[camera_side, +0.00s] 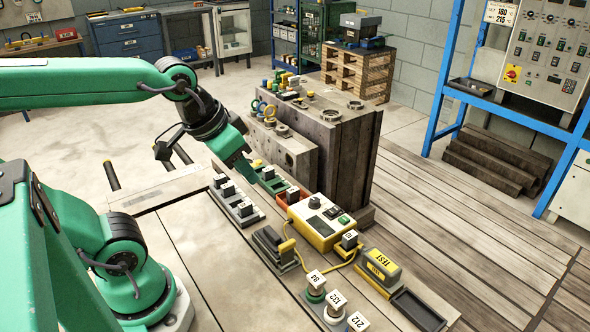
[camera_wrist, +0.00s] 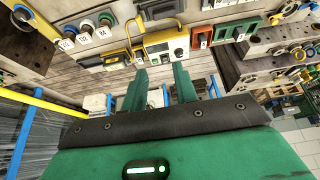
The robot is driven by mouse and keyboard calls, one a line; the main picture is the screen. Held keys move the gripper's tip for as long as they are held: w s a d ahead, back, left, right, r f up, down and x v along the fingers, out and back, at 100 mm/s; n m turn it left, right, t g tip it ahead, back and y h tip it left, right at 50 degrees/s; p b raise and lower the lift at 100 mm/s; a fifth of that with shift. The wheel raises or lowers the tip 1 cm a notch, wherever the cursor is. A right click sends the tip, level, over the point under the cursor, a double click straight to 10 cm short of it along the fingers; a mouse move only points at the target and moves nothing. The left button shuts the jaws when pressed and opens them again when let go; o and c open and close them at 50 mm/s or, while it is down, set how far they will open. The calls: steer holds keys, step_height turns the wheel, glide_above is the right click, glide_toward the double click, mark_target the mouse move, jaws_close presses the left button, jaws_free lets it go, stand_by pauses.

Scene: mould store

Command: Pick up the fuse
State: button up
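Small dark blocks with white tags look like fuses; I cannot tell which one is the fuse. Several stand in a grey rack (camera_side: 246,217) at the bench's middle. One dark tagged block (camera_side: 292,194) sits in a red holder, and another (camera_side: 268,173) in a green holder. A further tagged block (camera_side: 349,240) stands beside the yellow tester (camera_side: 318,222). My gripper (camera_side: 249,174) is above the bench near the green holder and the rack. In the wrist view my gripper (camera_wrist: 160,79) has its two green fingers apart, with nothing between them. The tester (camera_wrist: 165,46) shows beyond them.
A yellow TEST block (camera_side: 383,265), a black tray (camera_side: 418,309) and round cups with number tags (camera_side: 336,309) stand at the front. A yellow cable lies by the tester. A tall mould block (camera_side: 345,150) stands behind the holders. The bench's left part is bare.

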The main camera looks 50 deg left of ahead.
steer(key=w+d+f+g, duration=0.1)
steer(key=w+d+f, duration=0.1)
steer(key=w, duration=0.4)
steer(key=w+d+f+g, duration=0.1)
steer(key=w+d+g, duration=0.1)
steer(key=w, duration=0.4)
steer(key=g, duration=0.2)
glide_above(351, 235)
steer(key=f, duration=1)
steer(key=shift+s+a+f, duration=0.2)
steer(key=shift+a+f, duration=0.15)
steer(key=shift+a, duration=0.05)
steer(key=shift+w+d+f, duration=0.15)
steer(key=shift+w+f, duration=0.05)
steer(key=shift+f, duration=0.1)
steer(key=shift+f, duration=0.1)
steer(key=shift+f, duration=1.2)
steer(key=shift+f, duration=0.1)
steer(key=shift+d+f, duration=0.15)
steer(key=shift+f, duration=2.4)
